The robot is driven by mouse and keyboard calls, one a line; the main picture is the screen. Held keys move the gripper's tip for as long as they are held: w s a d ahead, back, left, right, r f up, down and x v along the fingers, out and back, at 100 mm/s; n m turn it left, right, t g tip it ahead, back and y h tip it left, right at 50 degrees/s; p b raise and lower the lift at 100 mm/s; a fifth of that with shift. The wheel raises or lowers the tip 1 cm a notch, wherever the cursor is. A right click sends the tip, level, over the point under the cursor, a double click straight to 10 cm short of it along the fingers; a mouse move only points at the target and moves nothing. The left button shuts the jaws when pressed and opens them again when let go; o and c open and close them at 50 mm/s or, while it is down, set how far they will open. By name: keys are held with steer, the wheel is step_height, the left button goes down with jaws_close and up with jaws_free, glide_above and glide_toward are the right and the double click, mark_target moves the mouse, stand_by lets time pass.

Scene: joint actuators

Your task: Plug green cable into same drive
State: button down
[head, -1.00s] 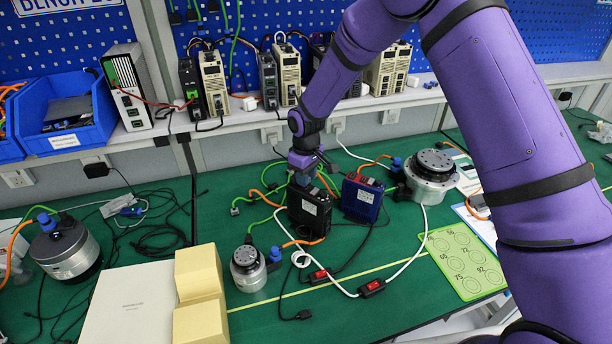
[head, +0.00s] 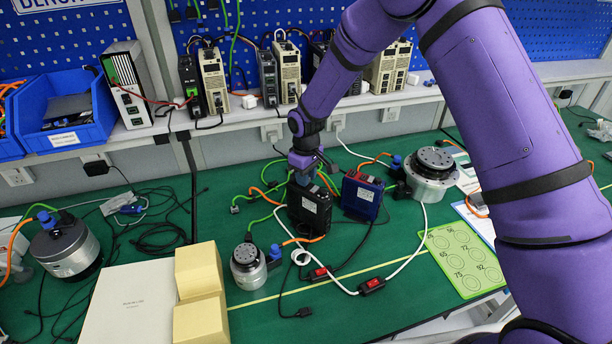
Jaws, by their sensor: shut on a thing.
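My gripper (head: 305,170) is at the middle of the bench, pointing down at the top of the black drive (head: 311,212). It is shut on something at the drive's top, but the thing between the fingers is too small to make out. A dark blue drive (head: 361,196) stands just to the right. A green cable (head: 262,217) runs from the small silver actuator (head: 248,266) towards the black drive. Another green cable end with a grey plug (head: 236,208) lies left of the drive. Orange cables (head: 300,241) also reach the black drive. Where the cables enter its top is hidden.
A larger silver actuator (head: 432,174) stands right of the blue drive. Yellow blocks (head: 198,270) and a white box (head: 128,305) stand front left. A green mat (head: 464,262) lies at right.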

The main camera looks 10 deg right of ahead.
steer(key=shift+f, duration=0.1)
steer(key=c, duration=0.8)
jaws_free()
steer(key=shift+r, duration=3.5)
